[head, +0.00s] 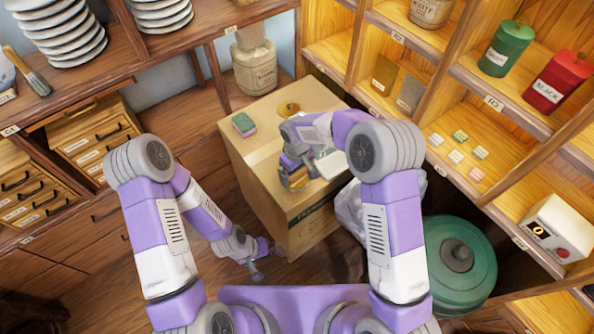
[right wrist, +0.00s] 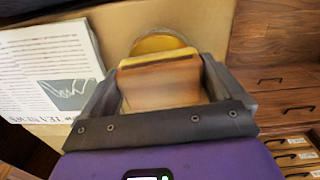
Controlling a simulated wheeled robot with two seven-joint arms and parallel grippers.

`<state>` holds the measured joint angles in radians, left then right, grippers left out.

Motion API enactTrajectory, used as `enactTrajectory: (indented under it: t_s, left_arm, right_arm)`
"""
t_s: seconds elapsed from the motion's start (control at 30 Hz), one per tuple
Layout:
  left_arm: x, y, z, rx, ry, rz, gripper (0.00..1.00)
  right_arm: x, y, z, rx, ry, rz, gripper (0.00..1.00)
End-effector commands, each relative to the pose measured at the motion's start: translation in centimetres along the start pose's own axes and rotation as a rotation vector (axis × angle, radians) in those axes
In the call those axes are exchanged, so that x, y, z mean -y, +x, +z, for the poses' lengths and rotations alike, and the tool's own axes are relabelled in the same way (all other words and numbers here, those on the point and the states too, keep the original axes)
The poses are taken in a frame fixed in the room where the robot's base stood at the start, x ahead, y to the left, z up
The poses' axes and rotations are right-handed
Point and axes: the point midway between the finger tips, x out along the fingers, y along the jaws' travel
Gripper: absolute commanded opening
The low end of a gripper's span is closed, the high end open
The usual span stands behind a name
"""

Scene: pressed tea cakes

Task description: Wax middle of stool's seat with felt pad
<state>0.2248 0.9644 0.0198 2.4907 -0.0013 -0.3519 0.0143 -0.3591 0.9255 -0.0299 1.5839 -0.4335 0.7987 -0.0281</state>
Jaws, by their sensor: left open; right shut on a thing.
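My right gripper (head: 295,181) is shut on a tan and brown block, which looks like the felt pad (right wrist: 160,82), above the near part of a cardboard box. In the right wrist view the pad sits between the two fingers. A round yellow thing (right wrist: 160,43) lies just beyond the pad and is partly hidden by it; I cannot tell whether they touch. My left gripper (head: 257,270) is open and empty, low beside the box's near left corner. I cannot make out a stool or its seat in either view.
The cardboard box (head: 262,157) carries a green sponge (head: 243,124) and a round gold lid-like thing (head: 288,109). A green lidded bin (head: 470,283) stands at right, near my right arm. Shelves line the right, drawers (head: 95,140) the left. Floor at left is clear.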

Motion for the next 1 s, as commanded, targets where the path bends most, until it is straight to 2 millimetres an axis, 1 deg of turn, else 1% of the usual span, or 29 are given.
enactTrajectory:
  t_s: [0.07,0.17,0.8,1.0]
  left_arm:
    - [0.0,-0.1,0.0,0.000,0.000,0.000,1.00]
    - [-0.2,-0.4,0.0,0.000,0.000,0.000,1.00]
    - [-1.5,-4.0,0.2,0.000,0.000,0.000,1.00]
    - [-1.8,-4.8,0.2,0.000,0.000,0.000,1.00]
  right_arm:
    - [0.0,0.1,0.1,0.003,0.000,-0.001,0.70]
    - [0.0,-0.4,0.1,0.003,-0.001,-0.001,0.70]
    - [0.0,-5.8,0.0,0.001,0.000,0.000,0.70]
    - [0.0,-7.0,0.0,0.000,0.000,0.000,0.70]
